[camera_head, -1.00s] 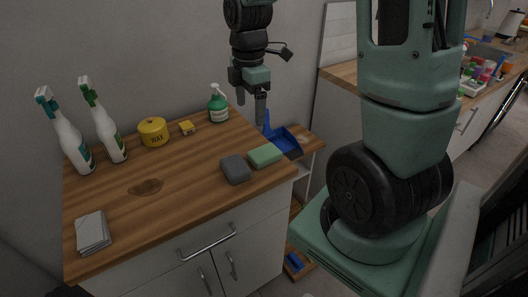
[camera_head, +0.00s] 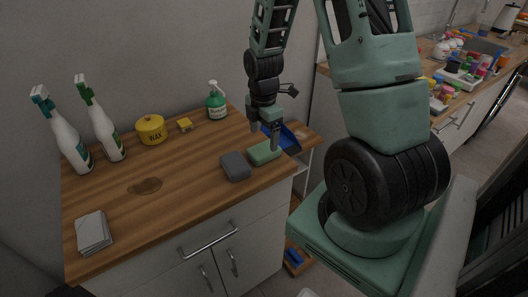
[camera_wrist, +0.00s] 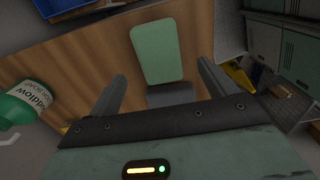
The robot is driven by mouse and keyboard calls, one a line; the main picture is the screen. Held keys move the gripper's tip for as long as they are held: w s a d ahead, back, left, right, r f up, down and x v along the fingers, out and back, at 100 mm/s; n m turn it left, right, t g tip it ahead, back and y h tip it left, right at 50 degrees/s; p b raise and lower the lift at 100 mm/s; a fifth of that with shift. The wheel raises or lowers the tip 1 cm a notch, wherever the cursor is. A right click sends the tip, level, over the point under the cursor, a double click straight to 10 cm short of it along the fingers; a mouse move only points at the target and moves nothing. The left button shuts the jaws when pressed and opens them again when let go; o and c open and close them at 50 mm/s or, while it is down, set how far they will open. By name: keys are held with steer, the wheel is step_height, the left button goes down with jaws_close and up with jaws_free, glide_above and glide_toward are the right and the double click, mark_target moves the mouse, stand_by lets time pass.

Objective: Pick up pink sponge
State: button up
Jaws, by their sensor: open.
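I see no pink sponge on the near counter. A light green sponge (camera_head: 264,153) lies near the right edge of the wooden counter, with a dark grey sponge (camera_head: 235,167) just left of it. My gripper (camera_head: 264,138) is open and empty, pointing down close above the green sponge. In the wrist view, the green sponge (camera_wrist: 158,48) shows beyond and between the open fingers of my gripper (camera_wrist: 161,72). The grey sponge (camera_wrist: 170,94) is nearer the palm there. Whether a finger touches the green sponge cannot be told.
Two spray bottles (camera_head: 67,137), a yellow wax tin (camera_head: 151,129), a small yellow block (camera_head: 185,124) and a green pump bottle (camera_head: 215,101) stand at the back. Folded cloths (camera_head: 93,232) lie front left. A blue dustpan (camera_head: 287,138) is right of the counter.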

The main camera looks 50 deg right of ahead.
mark_target(264, 148)
steer(key=shift+d+f+p, duration=0.15)
steer(key=shift+f+p, duration=0.35)
steer(key=shift+f, duration=2.1)
steer(key=c, duration=1.1)
steer(key=shift+c, duration=0.2)
steer(key=shift+r, duration=0.15)
step_height(264, 148, up, 10)
steer(key=shift+b, duration=0.4)
